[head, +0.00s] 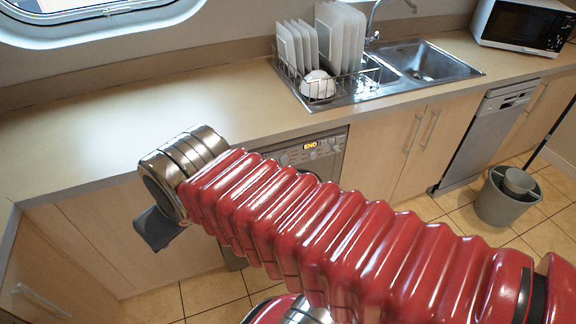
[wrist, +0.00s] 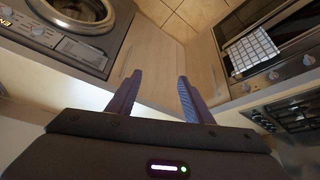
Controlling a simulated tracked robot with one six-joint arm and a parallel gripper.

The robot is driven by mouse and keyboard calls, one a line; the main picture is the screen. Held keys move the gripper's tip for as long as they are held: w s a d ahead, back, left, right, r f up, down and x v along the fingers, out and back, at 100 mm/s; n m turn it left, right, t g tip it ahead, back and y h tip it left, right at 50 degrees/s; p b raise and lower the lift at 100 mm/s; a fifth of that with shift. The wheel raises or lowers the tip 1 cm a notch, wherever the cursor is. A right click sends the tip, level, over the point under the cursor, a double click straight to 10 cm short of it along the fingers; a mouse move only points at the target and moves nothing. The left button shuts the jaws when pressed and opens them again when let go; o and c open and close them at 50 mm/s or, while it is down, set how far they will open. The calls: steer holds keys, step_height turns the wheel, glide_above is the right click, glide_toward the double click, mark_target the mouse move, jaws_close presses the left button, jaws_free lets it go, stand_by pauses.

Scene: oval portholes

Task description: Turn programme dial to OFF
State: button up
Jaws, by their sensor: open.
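The washing machine's control panel (head: 312,148) shows in the head view under the counter, with a lit display (head: 310,146) reading END. My arm covers much of the machine there. In the wrist view the washing machine (wrist: 98,62) is at the upper left, seen tilted, with its round door (wrist: 80,12) and small round controls (wrist: 37,29). I cannot tell for sure which control is the programme dial, or its setting. My gripper (wrist: 160,77) is open and empty, its fingers apart from the panel and to its right in the wrist view. It is a dark shape (head: 160,228) in the head view.
The counter (head: 90,140) runs along the wall, with a dish rack (head: 320,75) and sink (head: 425,62). An oven (wrist: 275,55) with a checked towel (wrist: 250,50) and a hob (wrist: 295,113) are at the right of the wrist view.

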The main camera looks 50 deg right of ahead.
steer(key=shift+o, duration=0.3)
steer(key=w+d+f+m+t+h, duration=0.1)
steer(key=w+d, duration=0.5)
steer(key=w, duration=0.1)
steer(key=shift+f+m, duration=0.3)
steer(key=shift+f, duration=0.1)
steer(key=w+d+f+m+t+h, duration=0.1)
steer(key=w+d+f+h, duration=0.1)
steer(key=w+d+f, duration=0.45)
steer(key=w+d+f+m+t+h, duration=0.1)
steer(key=w+d+m, duration=0.15)
steer(key=d, duration=0.75)
steer(key=m+t+h, duration=0.3)
steer(key=m+t, duration=0.2)
steer(key=m, duration=0.1)
glide_toward(287, 163)
steer(key=w+a, duration=0.3)
steer(key=s+f+m+t+h, duration=0.1)
steer(key=s+f+m+h, duration=0.1)
steer(key=s, duration=0.5)
steer(key=shift+s+m+t, duration=0.2)
steer(key=shift+m+t, duration=0.1)
steer(key=shift+m, duration=0.35)
steer(key=shift+w+f, duration=0.1)
steer(key=x, duration=1.3)
steer(key=shift+w+d, duration=0.15)
steer(key=shift+w, duration=0.1)
